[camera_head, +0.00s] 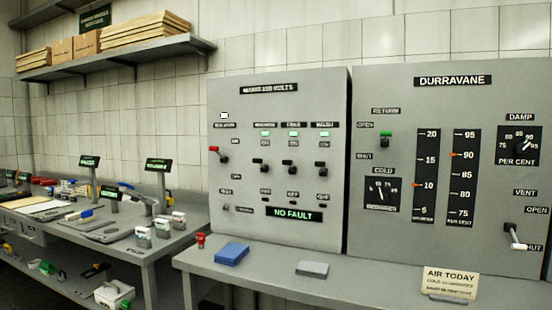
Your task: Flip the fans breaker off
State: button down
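A grey breaker panel (232,100) stands upright behind the bench. It has a red-handled switch (215,150) at the left and a row of three black-handled breakers to its right. The middle breaker (291,167) sits under a small label that seems to read FANS, though the lettering is blurred. Its black handle points up and left, like those of the left breaker (263,166) and right breaker (320,167). A lit green-white lamp (294,134) shows above the middle breaker. A display (294,214) below reads NO FAULT. My gripper is not in view.
A second panel (400,85) marked DURRAVANE, with gauges and a white-handled lever (513,236), stands at the right. A cluttered table (165,247) is at the left.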

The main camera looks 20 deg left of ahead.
aim_at(289, 165)
jog(key=k, duration=0.7)
jog(key=u, duration=0.45)
jog(key=i, duration=0.5)
jog(key=u, duration=0.8)
jog(key=i, duration=0.8)
jog(key=z, duration=0.45)
jog(key=i, duration=0.95)
jog(key=z, duration=0.75)
